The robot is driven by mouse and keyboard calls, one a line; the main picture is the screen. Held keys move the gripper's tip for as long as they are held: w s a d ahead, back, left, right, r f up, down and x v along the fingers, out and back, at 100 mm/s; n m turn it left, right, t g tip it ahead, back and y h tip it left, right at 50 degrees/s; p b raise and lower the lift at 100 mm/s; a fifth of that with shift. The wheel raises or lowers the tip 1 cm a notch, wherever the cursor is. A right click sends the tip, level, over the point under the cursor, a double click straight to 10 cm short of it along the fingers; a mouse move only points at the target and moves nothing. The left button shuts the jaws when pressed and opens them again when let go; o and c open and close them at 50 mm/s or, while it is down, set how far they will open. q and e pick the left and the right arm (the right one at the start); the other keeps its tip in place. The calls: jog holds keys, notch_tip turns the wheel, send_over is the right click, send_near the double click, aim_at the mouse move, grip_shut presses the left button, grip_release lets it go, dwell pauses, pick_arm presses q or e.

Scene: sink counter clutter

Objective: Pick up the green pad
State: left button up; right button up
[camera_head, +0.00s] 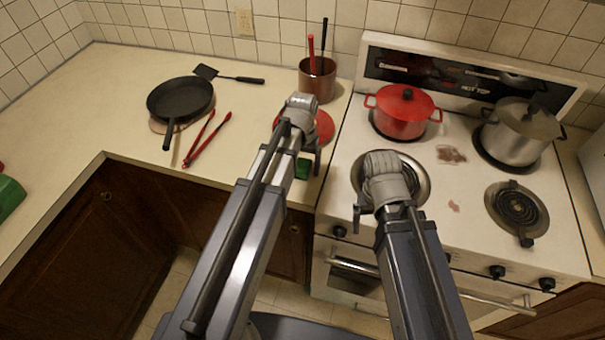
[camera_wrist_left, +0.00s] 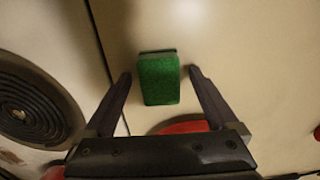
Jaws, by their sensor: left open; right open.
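The green pad (camera_head: 303,168) lies on the counter near its front edge, beside the stove, partly hidden by my left arm. In the left wrist view the green pad (camera_wrist_left: 158,80) shows as an upright rectangle in the gap between the fingers. My left gripper (camera_wrist_left: 159,73) is open, with one finger on each side of the pad and space showing on both sides; contact is not visible. In the head view my left gripper (camera_head: 310,155) is above the counter by the pad. My right gripper (camera_head: 359,213) is over the stove's front left burner, apart from the pad.
A red round item (camera_head: 325,126) lies just behind the pad. A copper utensil pot (camera_head: 317,82), black pan (camera_head: 181,98), spatula (camera_head: 230,76) and red tongs (camera_head: 206,139) are on the counter. A red pot (camera_head: 402,111) and steel pot (camera_head: 521,133) stand on the stove.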

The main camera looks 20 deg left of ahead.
aim_at(302, 165)
pick_arm(q)
grip_shut()
dwell(0.8)
jog(key=shift+r, duration=0.1)
notch_tip(302, 165, up, 10)
jog(key=p, duration=1)
